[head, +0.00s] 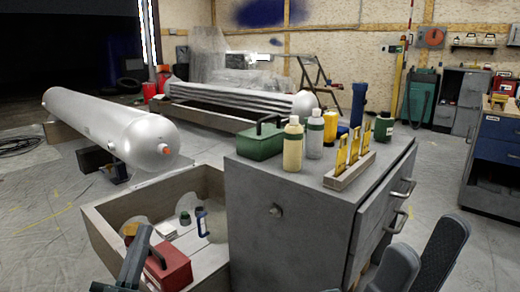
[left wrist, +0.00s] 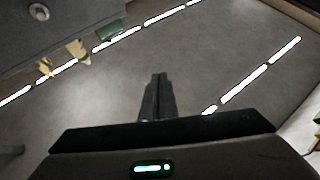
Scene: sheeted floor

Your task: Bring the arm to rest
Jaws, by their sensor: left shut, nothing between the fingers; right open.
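My left gripper (head: 139,250) is at the bottom left of the head view, in front of the wooden crate and just left of a red box (head: 170,264) in the picture. I cannot tell whether it touches the box. Its fingers also show in the left wrist view (left wrist: 158,80), pressed together with nothing between them. My right gripper (head: 428,240) is at the bottom right of the head view, its two fingers apart and empty, in front of the grey drawer cabinet (head: 290,225).
The wooden crate (head: 98,222) holds the red box, small bottles and other items. On the cabinet stand a green toolbox (head: 261,141), bottles and a rack with yellow items (head: 349,170). A silver tank (head: 110,122) lies behind. Floor at far left is clear.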

